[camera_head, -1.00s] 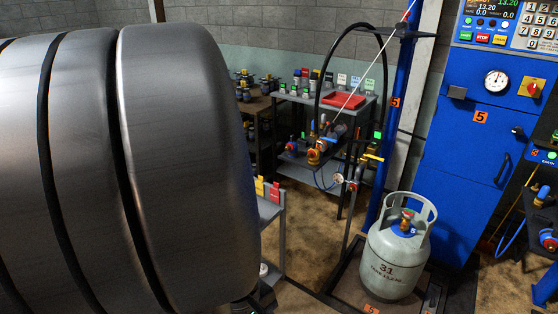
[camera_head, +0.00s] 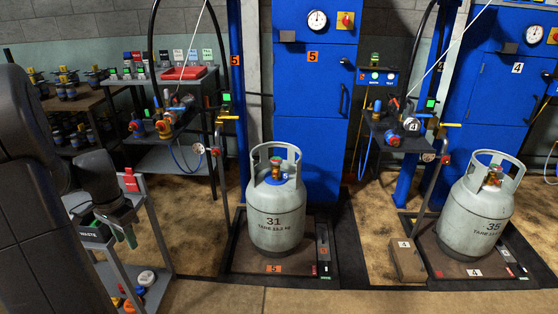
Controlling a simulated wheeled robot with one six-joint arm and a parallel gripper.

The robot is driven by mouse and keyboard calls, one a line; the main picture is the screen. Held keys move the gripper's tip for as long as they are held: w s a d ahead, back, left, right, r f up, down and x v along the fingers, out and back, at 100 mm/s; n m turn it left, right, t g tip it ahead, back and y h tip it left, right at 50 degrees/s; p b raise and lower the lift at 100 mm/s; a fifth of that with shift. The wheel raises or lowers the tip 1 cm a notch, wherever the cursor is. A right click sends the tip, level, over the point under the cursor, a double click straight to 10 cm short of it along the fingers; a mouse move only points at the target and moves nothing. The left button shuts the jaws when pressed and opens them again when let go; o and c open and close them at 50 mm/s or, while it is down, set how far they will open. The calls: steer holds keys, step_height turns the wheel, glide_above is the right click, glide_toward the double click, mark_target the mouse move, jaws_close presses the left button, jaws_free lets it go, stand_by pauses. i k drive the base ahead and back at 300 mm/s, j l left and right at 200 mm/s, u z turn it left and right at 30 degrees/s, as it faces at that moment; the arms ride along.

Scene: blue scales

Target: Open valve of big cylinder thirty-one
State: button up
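The grey cylinder thirty-one (camera_head: 278,232) stands upright on scale 5 (camera_head: 240,266) in the middle of the view. Its valve (camera_head: 276,170) shows a brass body with a reddish top inside the open collar (camera_head: 258,158). How far the valve is turned cannot be told. My gripper (camera_head: 122,236) hangs at the left above the grey cart, well apart from the cylinder. Its fingers are small and dark, so open or shut cannot be told.
Cylinder thirty-five (camera_head: 478,214) stands on scale 4 at the right. A grey cart (camera_head: 160,252) with a waste bin is at the left front. A filling hose hangs left of scale 5, with a valve assembly (camera_head: 170,118) and gauge. Concrete floor (camera_head: 300,296) in front is clear.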

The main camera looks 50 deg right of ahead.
mark_target(274, 160)
steer(key=i+l+z, duration=0.25)
steer(key=l+z, duration=0.25)
steer(key=i+l+z, duration=0.25)
steer(key=z, duration=0.25)
steer(key=i+l, duration=0.25)
steer(key=i+l+z, duration=0.1)
steer(key=i, duration=0.4)
steer(key=i+l, duration=0.3)
steer(key=i+l+z, duration=0.05)
